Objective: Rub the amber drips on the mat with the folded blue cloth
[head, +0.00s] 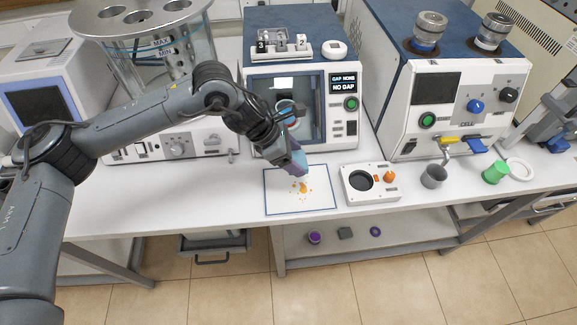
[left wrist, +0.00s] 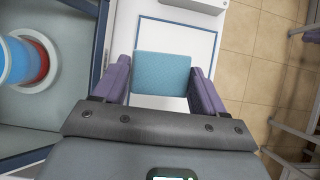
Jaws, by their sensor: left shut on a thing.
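The white mat (head: 281,203) with a dark blue border lies on the bench. Several amber drips (head: 303,188) show near its middle in the head view. My left gripper (head: 297,167) is over the far part of the mat, just beyond the drips. In the left wrist view its purple fingers (left wrist: 162,88) are shut on opposite sides of the folded blue cloth (left wrist: 162,73). There the cloth hides the drips, and the mat (left wrist: 200,40) shows around it. I cannot tell whether the cloth touches the mat. My right gripper is not in view.
A white box with a round dark well and an orange knob (head: 360,196) stands just right of the mat. A grey cup (head: 433,177) and a green cup (head: 495,172) are farther right. An instrument (head: 300,145) stands behind the mat; the bench's front edge is close.

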